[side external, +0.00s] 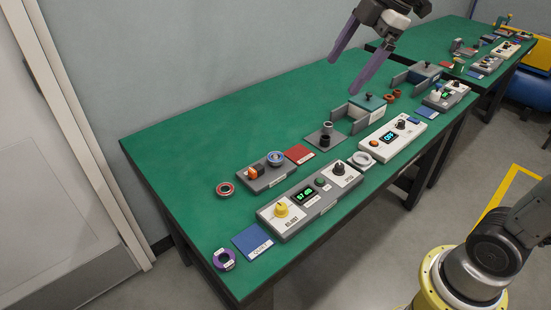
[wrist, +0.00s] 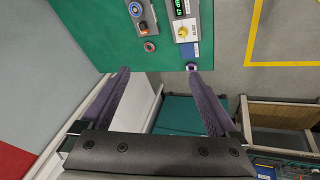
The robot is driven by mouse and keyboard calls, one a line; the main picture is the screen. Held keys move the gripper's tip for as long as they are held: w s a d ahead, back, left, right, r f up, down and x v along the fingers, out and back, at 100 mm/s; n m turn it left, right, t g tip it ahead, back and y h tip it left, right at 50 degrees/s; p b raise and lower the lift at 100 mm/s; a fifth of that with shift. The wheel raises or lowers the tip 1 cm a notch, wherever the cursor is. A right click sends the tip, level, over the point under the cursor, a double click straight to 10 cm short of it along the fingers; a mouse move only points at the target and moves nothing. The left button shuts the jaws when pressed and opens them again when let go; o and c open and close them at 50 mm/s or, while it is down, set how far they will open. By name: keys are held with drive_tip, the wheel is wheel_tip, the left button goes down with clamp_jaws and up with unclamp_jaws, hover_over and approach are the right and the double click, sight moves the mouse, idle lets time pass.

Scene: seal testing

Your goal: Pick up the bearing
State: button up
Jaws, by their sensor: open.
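A small round ring with a dark red band and a pale centre, which looks like the bearing (side external: 226,189), lies flat on the green table near its left end. It also shows in the wrist view (wrist: 149,47), beyond my fingertips. My gripper (side external: 343,76) is open and empty, high above the back of the table and well to the right of the ring. Its two purple fingers are spread wide in the wrist view (wrist: 159,73). Nothing is between them in contact.
A grey block (side external: 267,176) holds orange and blue parts beside the ring. A grey control box with a yellow knob (side external: 283,207), a purple ring (side external: 224,259), a blue mat (side external: 252,241) and a red mat (side external: 299,153) are nearby. The back left of the green table (side external: 200,140) is clear.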

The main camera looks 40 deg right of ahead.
drive_tip(key=w+d+f+n+g+y, duration=0.1)
drive_tip(key=w+f, duration=0.1)
drive_tip(key=w, duration=0.4)
drive_tip(key=w+d+f+n, duration=0.1)
drive_tip(key=w+f+n, duration=0.1)
drive_tip(key=w, duration=0.3)
drive_tip(key=g, duration=0.1)
hover_over(276, 156)
drive_tip(key=s+d, duration=0.2)
drive_tip(key=d, duration=0.1)
wheel_tip(276, 156, down, 8)
drive_tip(key=shift+m+g+y, duration=0.3)
drive_tip(key=shift+g+y, duration=0.3)
drive_tip(key=shift+g, duration=0.2)
drive_tip(key=shift+w+a+f, duration=0.35)
drive_tip(key=shift+a+f, duration=0.05)
drive_tip(key=shift+f, duration=3.3)
drive_tip(key=shift+w+a+f, duration=0.35)
drive_tip(key=shift+f, duration=3.3)
drive_tip(key=shift+w+a+f, duration=0.35)
drive_tip(key=shift+a+f, duration=0.05)
drive_tip(key=shift+f, duration=3.3)
drive_tip(key=shift+r, duration=0.1)
clamp_jaws()
